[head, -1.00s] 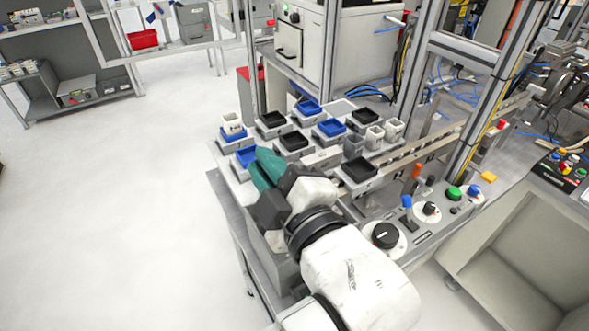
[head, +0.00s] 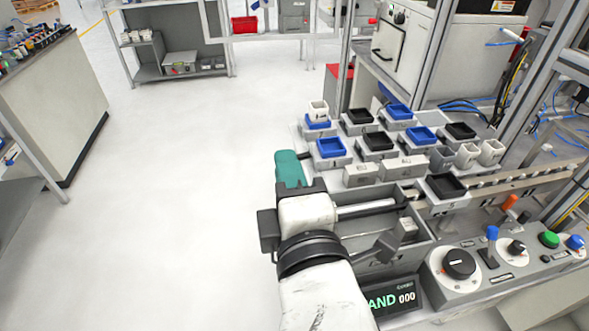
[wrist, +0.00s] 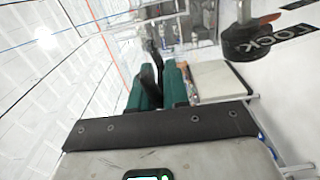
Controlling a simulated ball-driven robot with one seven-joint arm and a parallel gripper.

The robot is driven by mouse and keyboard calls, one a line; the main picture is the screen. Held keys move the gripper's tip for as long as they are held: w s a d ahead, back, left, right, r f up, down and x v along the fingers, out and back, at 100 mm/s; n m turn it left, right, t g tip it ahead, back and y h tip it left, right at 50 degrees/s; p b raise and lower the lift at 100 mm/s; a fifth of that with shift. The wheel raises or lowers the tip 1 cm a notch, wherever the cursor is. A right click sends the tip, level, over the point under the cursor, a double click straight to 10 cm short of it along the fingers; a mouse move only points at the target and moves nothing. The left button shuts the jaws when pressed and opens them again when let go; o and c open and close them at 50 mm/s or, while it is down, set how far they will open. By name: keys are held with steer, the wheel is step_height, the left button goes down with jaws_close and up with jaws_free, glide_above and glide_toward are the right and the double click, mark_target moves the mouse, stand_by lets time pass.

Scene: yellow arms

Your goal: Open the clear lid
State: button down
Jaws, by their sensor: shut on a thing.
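My gripper (head: 289,168) has green fingers and is at the left edge of the workstation, left of the small trays. In the wrist view, the green fingers (wrist: 158,85) are closed around a narrow dark piece (wrist: 150,78) that looks like a handle. In the head view the fingers largely hide that piece. I cannot clearly make out the clear lid in either view, so I cannot tell how far it is open.
Blue and black trays (head: 377,142) and white cups (head: 491,152) stand on the workstation to the right. A control panel with a black knob (head: 459,263) and a display (head: 392,300) are in front. Open floor (head: 190,190) lies to the left.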

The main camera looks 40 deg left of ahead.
steer(key=shift+w+d+f, duration=0.1)
steer(key=shift+w+f, duration=0.1)
steer(key=shift+f, duration=0.2)
steer(key=c, duration=1.3)
jaws_free()
steer(key=shift+w, duration=0.1)
steer(key=shift+o, duration=0.5)
steer(key=shift+r, duration=0.2)
steer(key=shift+d, duration=0.1)
steer(key=p+v, duration=0.3)
steer(key=v, duration=0.7)
steer(key=shift+s+d+p, duration=0.25)
steer(key=shift+s+p, duration=0.1)
steer(key=shift+f, duration=0.1)
